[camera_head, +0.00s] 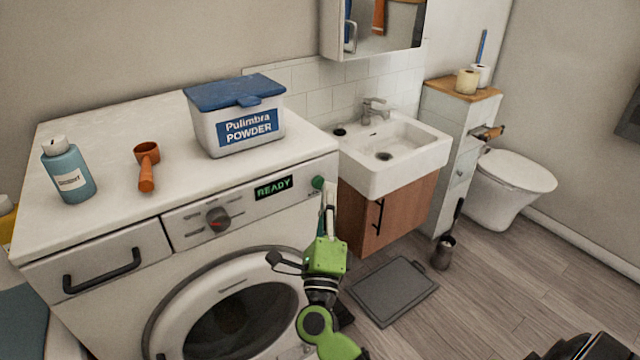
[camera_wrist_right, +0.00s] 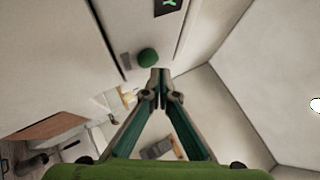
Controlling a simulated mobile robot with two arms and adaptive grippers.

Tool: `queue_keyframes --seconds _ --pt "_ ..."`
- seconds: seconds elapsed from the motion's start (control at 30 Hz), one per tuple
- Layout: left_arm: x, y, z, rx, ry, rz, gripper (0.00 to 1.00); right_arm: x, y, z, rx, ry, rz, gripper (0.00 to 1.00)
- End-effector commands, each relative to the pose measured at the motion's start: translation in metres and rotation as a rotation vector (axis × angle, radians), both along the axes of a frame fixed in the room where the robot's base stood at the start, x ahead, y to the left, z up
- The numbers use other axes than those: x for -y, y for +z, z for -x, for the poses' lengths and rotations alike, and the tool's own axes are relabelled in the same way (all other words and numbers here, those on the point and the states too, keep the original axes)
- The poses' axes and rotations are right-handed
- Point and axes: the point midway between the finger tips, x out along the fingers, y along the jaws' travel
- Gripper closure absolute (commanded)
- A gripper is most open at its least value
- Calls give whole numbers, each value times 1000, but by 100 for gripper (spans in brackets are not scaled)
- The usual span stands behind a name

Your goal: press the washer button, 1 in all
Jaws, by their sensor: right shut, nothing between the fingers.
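The white washer (camera_head: 130,240) stands at the left of the head view. Its round green button (camera_head: 318,183) sits at the right end of the front panel, beside a display (camera_head: 273,188) reading "READY". My right gripper (camera_head: 328,190) is shut and empty, its fingertips close to the button. In the right wrist view the green button (camera_wrist_right: 148,57) shows just beyond and slightly left of the closed fingertips (camera_wrist_right: 160,78). A small gap seems to lie between them; I cannot tell whether they touch. My left gripper is not in view.
On the washer top stand a blue bottle (camera_head: 68,172), an orange scoop (camera_head: 147,165) and a powder box (camera_head: 235,125). A sink (camera_head: 400,160) on a wooden cabinet stands to the right.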

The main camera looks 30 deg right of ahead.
Motion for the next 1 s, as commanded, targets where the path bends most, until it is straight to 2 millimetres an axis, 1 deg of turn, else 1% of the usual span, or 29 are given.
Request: queue_keyframes --seconds 0.13,0.5,1.0 --pt "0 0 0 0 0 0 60 0 0 -5 0 0 0 100" --pt "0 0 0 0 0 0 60 0 0 -5 0 0 0 100" --pt "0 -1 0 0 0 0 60 -1 0 -11 0 0 0 100"
